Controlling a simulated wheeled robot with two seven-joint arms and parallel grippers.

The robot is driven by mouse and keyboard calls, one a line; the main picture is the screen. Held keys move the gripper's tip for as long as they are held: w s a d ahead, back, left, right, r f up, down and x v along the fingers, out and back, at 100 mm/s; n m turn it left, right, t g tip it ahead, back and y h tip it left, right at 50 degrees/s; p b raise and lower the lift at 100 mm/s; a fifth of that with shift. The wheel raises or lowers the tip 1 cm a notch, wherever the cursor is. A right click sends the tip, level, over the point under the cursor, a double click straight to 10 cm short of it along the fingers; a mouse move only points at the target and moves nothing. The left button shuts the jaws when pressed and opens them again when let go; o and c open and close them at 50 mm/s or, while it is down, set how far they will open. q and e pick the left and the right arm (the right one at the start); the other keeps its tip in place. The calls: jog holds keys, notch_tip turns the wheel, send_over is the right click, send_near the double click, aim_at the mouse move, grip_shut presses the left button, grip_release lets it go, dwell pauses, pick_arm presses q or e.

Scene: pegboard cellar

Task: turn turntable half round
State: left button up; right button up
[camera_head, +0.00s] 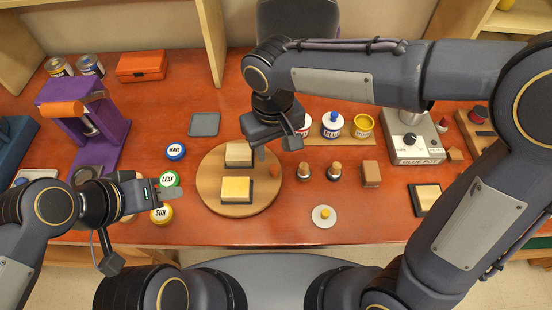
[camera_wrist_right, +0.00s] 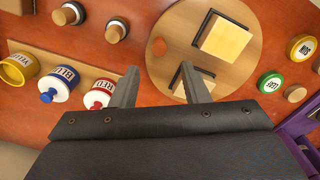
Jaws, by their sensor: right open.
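The round wooden turntable (camera_head: 211,172) lies on the red-brown table in front of me. It carries two light wooden blocks (camera_head: 236,188) (camera_head: 239,152) with dark backing pieces, and an orange knob or mark (camera_head: 275,172) near its right edge. In the right wrist view the turntable (camera_wrist_right: 172,22) and the orange spot (camera_wrist_right: 158,47) show beyond the fingers. My right gripper (camera_wrist_right: 160,88) is open and empty, over the turntable's far right edge; it also shows in the head view (camera_head: 277,148). My left gripper (camera_head: 165,193) is left of the turntable, beside the labelled jars; its jaw opening is unclear.
A purple press (camera_head: 100,125) and a glue pot (camera_head: 412,140) stand further out.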

aim_at(274, 167)
notch_tip(274, 167, down, 7)
dwell(0.3)
grip_shut()
dwell(0.3)
